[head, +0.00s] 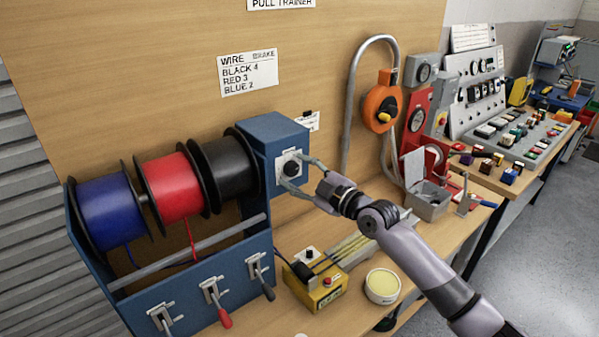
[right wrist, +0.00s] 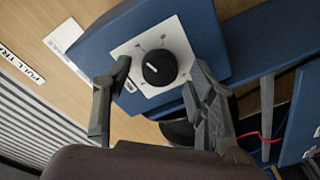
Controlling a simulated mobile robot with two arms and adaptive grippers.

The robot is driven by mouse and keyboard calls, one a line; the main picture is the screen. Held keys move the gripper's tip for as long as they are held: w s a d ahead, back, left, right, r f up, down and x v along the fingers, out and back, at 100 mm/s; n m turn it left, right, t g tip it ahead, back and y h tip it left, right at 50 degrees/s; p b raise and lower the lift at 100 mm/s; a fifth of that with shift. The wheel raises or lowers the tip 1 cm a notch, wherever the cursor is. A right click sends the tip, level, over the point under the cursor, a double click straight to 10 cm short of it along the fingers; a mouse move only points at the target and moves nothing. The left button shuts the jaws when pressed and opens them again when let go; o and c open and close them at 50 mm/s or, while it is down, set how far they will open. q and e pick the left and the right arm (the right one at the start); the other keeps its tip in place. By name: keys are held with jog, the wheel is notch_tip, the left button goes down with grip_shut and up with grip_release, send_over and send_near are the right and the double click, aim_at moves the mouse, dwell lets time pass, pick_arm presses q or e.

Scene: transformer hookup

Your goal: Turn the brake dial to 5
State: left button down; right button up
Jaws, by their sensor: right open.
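The brake dial (head: 291,168) is a black knob on a white square plate, on the side of the blue spool rack's box (head: 272,133). In the right wrist view the dial (right wrist: 159,67) shows a short white pointer line on its face; numbers around it cannot be read. My right gripper (head: 297,175) is open at the dial. In the right wrist view its fingers (right wrist: 157,75) stand on either side of the knob, apart from it, with nothing between them but the knob. My left gripper is not in view.
The rack holds blue (head: 109,210), red (head: 173,186) and black (head: 231,166) wire spools. A sign (head: 249,73) reads black 4, red 3, blue 2. A yellow device (head: 315,287) and a round tin (head: 382,286) stand below my right arm. An orange reel (head: 382,107) hangs behind.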

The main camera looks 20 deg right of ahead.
jog(key=shift+c, duration=0.4)
jog(key=c, duration=1.1)
jog(key=shift+m, duration=0.3)
jog(key=shift+f+m+b, duration=0.1)
jog(key=shift+m+b, duration=0.4)
jog(key=shift+b, duration=0.15)
jog(key=m+b, duration=0.1)
jog(key=m, duration=0.1)
jog(key=shift+m+t, duration=0.3)
jog(key=m, duration=0.2)
jog(key=shift+m, duration=0.3)
jog(key=shift+m+t, duration=0.4)
jog(key=shift+m, duration=1.4)
